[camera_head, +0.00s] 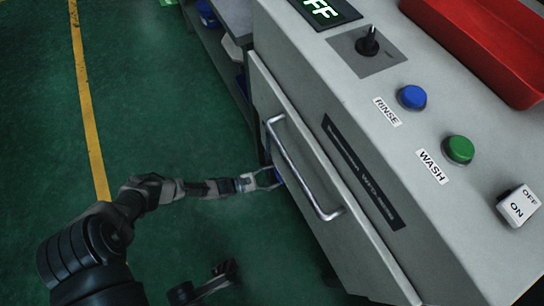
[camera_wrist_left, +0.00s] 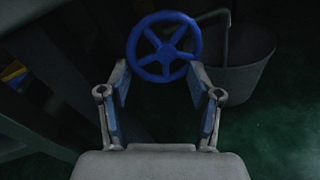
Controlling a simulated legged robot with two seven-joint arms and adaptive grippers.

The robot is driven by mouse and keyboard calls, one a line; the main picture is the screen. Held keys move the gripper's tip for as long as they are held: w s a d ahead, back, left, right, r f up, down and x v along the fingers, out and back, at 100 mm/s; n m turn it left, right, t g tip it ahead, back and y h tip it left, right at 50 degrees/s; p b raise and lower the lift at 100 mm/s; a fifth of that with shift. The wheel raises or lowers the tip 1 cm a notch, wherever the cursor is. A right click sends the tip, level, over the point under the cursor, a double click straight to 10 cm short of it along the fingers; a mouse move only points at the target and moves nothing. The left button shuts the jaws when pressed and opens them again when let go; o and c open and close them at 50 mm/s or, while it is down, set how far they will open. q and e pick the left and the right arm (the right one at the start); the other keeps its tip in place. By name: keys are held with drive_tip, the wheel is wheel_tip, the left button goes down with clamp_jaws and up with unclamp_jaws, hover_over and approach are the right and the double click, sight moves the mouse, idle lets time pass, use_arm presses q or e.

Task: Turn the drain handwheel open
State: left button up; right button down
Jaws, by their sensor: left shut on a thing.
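The drain handwheel (camera_wrist_left: 164,46) is a blue spoked wheel in the left wrist view, at the far end of my left gripper (camera_wrist_left: 160,80). The fingers are shut on the wheel, one at each side of its lower rim. In the head view my left gripper (camera_head: 268,180) reaches low against the front of the grey cabinet (camera_head: 345,215). Only a bit of the blue handwheel (camera_head: 278,175) shows there, partly hidden by the fingers and the cabinet.
A grey bucket (camera_wrist_left: 245,75) with a pipe (camera_wrist_left: 226,35) above it stands right of the wheel. A metal door handle (camera_head: 300,170) juts out over my gripper. The cabinet top has a blue button (camera_head: 411,97), a green button (camera_head: 458,149) and a red tray (camera_head: 490,45). Green floor lies left.

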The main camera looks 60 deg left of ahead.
use_arm(q)
drive_tip(key=shift+s+d+f+n, duration=0.15)
drive_tip(key=shift+d+f+n, duration=0.15)
drive_tip(key=shift+d, duration=0.35)
drive_tip(key=o, duration=1.3)
drive_tip(key=shift+r, duration=0.2)
drive_tip(key=shift+a, duration=0.1)
drive_tip(key=v, duration=1.1)
drive_tip(key=shift+s+a, duration=0.15)
drive_tip(key=shift+s, duration=0.2)
drive_tip(key=shift+f, duration=0.1)
